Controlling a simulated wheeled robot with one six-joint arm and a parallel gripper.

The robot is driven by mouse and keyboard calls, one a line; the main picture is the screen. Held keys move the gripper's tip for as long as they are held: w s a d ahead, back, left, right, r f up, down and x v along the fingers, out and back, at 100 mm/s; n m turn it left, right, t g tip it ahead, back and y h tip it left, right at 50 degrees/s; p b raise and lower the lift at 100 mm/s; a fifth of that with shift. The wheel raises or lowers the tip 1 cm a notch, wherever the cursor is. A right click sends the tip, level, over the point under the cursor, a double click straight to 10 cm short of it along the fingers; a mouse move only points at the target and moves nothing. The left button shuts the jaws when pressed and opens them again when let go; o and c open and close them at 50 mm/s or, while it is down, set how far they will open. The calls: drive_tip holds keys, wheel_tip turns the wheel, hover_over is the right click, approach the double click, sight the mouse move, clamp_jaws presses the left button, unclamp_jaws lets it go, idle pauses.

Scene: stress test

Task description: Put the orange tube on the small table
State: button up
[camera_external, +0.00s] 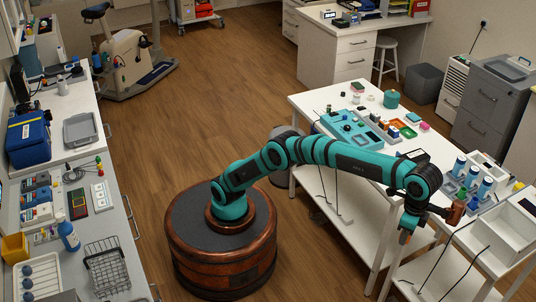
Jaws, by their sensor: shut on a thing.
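My arm reaches over the right side of the long white table, and its wrist bends down near the table's front right. A small white table (470,243) with a lower shelf stands at the lower right, just below and beside the gripper.
A white open bin (516,229) stands on the small table's right side. Blue-capped bottles (459,166) and small items stand close behind the gripper. The long white table (306,101) also holds a teal device (350,129) and coloured trays. The floor left of my base is clear.

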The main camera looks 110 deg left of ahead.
drive_tip(key=w+a+n, duration=0.2)
drive_tip(key=w+a, duration=0.3)
drive_tip(key=a, duration=0.5)
drive_tip(key=w+a+n, duration=0.2)
drive_tip(key=w+a, duration=0.4)
drive_tip(key=a, duration=0.5)
drive_tip(key=n, duration=0.3)
hover_over(439, 195)
wheel_tip(439, 195, down, 2)
drive_tip(key=shift+a+f, duration=0.1)
drive_tip(key=shift+f, duration=2.05)
drive_tip(key=shift+f, duration=5)
drive_tip(key=shift+f, duration=0.1)
drive_tip(key=o, duration=1)
drive_tip(key=shift+o, duration=0.2)
